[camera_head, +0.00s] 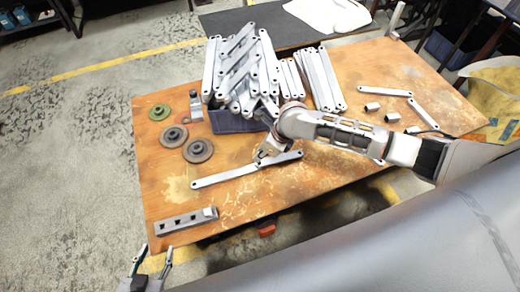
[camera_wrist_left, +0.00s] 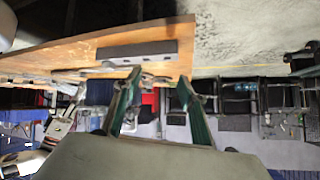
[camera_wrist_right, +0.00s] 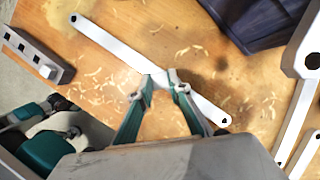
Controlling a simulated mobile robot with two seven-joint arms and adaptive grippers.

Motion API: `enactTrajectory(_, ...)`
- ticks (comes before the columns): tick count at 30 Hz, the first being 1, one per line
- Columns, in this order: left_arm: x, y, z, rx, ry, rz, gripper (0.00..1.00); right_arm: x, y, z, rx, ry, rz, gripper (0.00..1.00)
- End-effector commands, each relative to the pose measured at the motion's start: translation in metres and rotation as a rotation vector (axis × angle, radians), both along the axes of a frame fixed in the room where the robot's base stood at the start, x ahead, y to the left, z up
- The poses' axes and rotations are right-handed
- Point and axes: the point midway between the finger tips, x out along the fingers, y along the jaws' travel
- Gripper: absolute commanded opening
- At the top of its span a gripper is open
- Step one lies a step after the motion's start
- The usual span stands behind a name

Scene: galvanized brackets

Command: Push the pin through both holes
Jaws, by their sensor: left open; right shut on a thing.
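A long flat galvanized bracket (camera_head: 225,176) with a hole at each end lies on the wooden table; it also shows in the right wrist view (camera_wrist_right: 112,44). My right gripper (camera_head: 272,155) is shut on this bracket near its right part, and its fingertips show there in the right wrist view (camera_wrist_right: 163,84). My left gripper (camera_head: 156,256) is open and empty, off the table's front left edge. A grey block with square openings (camera_head: 180,222) lies on the table just beyond it, a pale end piece at its right end. I cannot tell which thing is the pin.
A dark blue crate (camera_head: 222,123) heaped with brackets stands behind the right gripper. Grey discs (camera_head: 173,136) and a green disc (camera_head: 159,112) lie at left. Small metal pieces (camera_head: 372,106) and loose brackets (camera_head: 382,91) lie at right. The front middle of the table is clear.

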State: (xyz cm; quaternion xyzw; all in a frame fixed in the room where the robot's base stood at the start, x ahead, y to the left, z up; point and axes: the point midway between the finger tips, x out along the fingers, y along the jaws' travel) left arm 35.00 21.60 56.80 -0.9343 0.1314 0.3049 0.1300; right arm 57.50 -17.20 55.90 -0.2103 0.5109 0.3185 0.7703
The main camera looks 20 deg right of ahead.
Motion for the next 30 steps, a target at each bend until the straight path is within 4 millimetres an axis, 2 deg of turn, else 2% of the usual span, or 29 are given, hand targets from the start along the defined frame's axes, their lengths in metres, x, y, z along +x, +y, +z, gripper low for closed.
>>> enactTrajectory(1, -0.0007, 0.0004, -0.0032, 0.002, 0.003, 0.0, 0.41, -0.0011, 0.0004, -0.006, 0.002, 0.003, 0.0, 0.0)
enactTrajectory(5, 0.004, 0.0004, 0.0007, 0.003, -0.009, -0.001, 0.41, -0.0005, 0.0004, -0.0095, 0.001, 0.001, 0.0, 0.0)
enactTrajectory(11, 0.0085, 0.0007, 0.0045, 0.003, -0.02, -0.001, 0.41, 0.0004, 0.0002, -0.0089, 0.0, -0.001, 0.0, 0.0)
enactTrajectory(30, 0.0047, 0.0008, -0.0012, 0.003, -0.01, -0.001, 0.41, 0.0002, 0.0003, -0.0111, -0.001, -0.001, 0.0, 0.0)
